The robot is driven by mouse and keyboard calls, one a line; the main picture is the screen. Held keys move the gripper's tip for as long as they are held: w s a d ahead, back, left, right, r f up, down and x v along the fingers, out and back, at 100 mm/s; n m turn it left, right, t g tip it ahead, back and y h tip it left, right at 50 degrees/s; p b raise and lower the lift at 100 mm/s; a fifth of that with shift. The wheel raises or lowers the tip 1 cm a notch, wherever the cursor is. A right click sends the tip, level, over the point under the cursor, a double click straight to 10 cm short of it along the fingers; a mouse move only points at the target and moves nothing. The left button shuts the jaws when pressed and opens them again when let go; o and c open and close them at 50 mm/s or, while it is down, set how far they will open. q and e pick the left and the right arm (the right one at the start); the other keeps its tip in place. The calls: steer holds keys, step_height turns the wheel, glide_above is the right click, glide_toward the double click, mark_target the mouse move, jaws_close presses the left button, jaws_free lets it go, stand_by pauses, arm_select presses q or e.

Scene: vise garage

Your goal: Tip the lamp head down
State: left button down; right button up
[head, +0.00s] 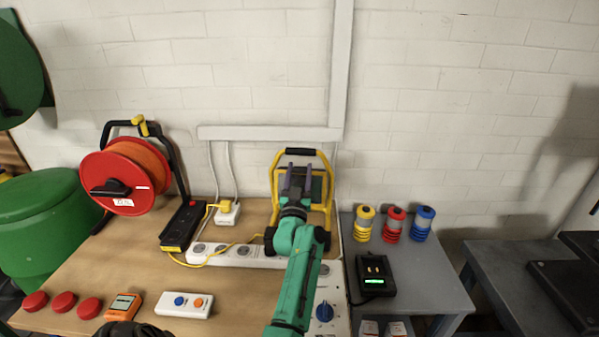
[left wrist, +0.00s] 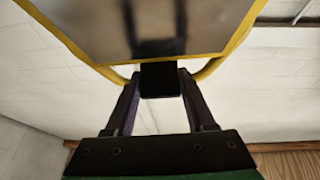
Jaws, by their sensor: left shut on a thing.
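The work lamp (head: 329,201) stands at the back of the wooden bench, with a yellow tube frame, a dark panel head and a black grip along the top. My left gripper (head: 298,172) is in front of the lamp head and covers much of it. In the left wrist view its two dark fingers (left wrist: 159,82) are shut on a black block at the edge of the yellow-rimmed lamp head (left wrist: 160,25). The panel fills the top of that view.
A white power strip (head: 225,254) lies at the lamp's foot, with a yellow cable running left. A red cable reel (head: 122,178) stands at left. A charger (head: 375,275) and several banded cylinders (head: 394,224) sit on the grey table at right.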

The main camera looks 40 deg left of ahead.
stand_by(0.5)
arm_select(q)
steer(key=shift+c, duration=1.2)
jaws_free()
steer(key=shift+w+f, duration=0.1)
steer(key=shift+w, duration=0.05)
